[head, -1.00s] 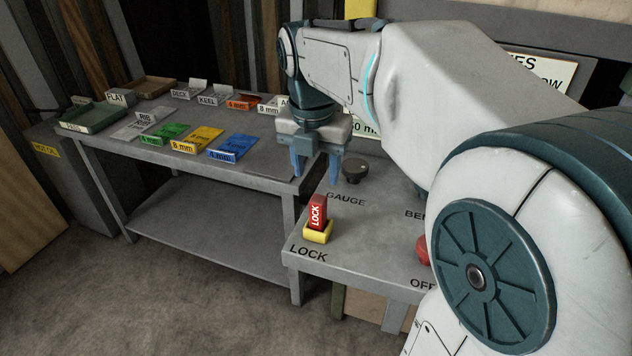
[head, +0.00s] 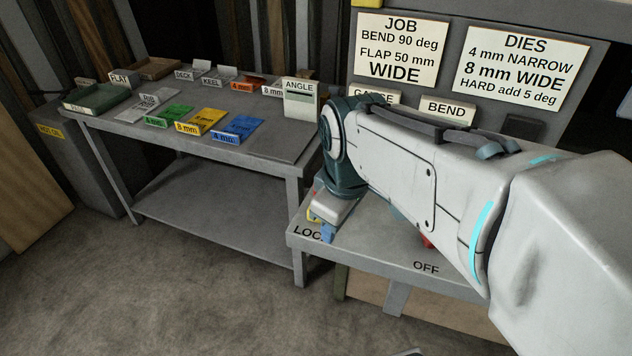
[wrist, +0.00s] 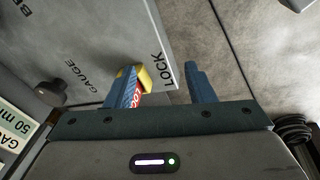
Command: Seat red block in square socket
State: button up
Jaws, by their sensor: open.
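The red block (wrist: 137,101), marked LOCK, shows in the wrist view beside the inner side of the left finger, partly hidden by it. The yellow square socket (wrist: 147,77) is at the block's base, near the bench edge by the printed word LOCK. In the head view only a sliver of the yellow socket (head: 312,215) shows and my wrist hides the block. My gripper (wrist: 163,88) is open, fingers apart, down at the block. The block lies nearer the left finger; contact is unclear. In the head view my gripper (head: 321,227) points down at the bench corner.
The grey control bench (head: 355,250) carries a red knob (head: 427,241) near the word OFF, close under my forearm. A dark knob (wrist: 50,93) is by GAUGE. A side table (head: 200,140) at left holds trays, colored cards and an ANGLE box (head: 300,98).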

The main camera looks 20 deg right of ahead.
jog(key=s+f+m, duration=0.1)
jog(key=m, duration=0.1)
jog(key=s+f+m, duration=0.1)
jog(key=m, duration=0.2)
jog(key=s+f+m, duration=0.1)
jog(key=m, duration=0.2)
jog(key=shift+s+d+f+t, duration=0.1)
jog(key=shift+s+f+t, duration=0.2)
jog(key=shift+s+f, duration=0.1)
jog(key=shift+c, duration=1.4)
jog(key=shift+d, duration=0.1)
